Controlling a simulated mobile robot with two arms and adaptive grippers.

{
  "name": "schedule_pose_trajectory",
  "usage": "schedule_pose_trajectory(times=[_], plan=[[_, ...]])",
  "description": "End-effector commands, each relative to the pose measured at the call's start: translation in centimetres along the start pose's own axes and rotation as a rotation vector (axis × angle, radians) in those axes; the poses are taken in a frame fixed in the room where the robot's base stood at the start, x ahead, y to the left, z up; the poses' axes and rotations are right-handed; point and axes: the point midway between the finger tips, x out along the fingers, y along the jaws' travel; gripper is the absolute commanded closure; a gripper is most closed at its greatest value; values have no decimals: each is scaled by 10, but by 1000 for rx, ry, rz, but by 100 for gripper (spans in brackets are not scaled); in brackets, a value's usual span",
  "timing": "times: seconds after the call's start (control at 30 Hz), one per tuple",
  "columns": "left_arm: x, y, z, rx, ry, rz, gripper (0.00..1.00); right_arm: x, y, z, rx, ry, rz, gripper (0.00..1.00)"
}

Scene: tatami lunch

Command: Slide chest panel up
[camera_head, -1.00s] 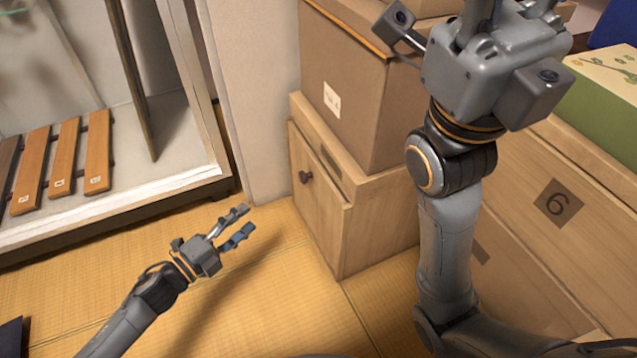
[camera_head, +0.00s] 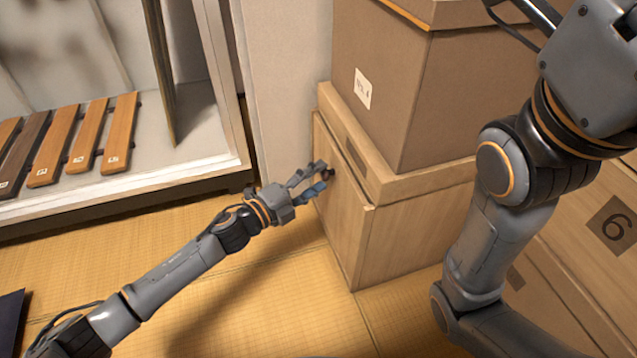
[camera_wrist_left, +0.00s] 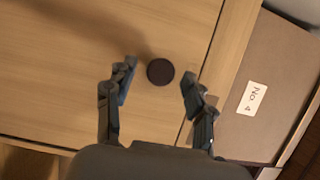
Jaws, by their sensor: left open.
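A light wooden chest (camera_head: 420,235) stands on the floor in the middle of the head view. Its front panel (camera_head: 345,215) faces left and carries a small dark round knob. The knob (camera_wrist_left: 160,71) shows clearly in the left wrist view, between the fingers. My left gripper (camera_head: 318,178) is open at the panel's knob, with one finger on each side of it and gaps to both. In the head view the fingers partly hide the knob. My right arm comes in at the right; its fingertips are out of view.
A brown cardboard box (camera_head: 395,90) with a white label sits on the chest. A wooden box marked 6 (camera_head: 590,270) stands at the right, behind my right arm. A cabinet with wooden slats (camera_head: 110,140) is at the left. The tatami floor (camera_head: 270,310) in front is free.

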Motion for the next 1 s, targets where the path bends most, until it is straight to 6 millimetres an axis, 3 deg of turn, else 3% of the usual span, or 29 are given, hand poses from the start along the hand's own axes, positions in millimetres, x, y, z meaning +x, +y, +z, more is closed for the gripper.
schedule_pose_trajectory(times=[0.4,0.67,1.0], plan=[[10,0,0,0,0,0,46,-4,-1,-2,0,0,-1,60],[10,0,0,0,0,0,97,-4,-1,-2,0,0,-1,60],[10,-4,0,0,0,0,100,0,0,0,0,0,-1,60]])
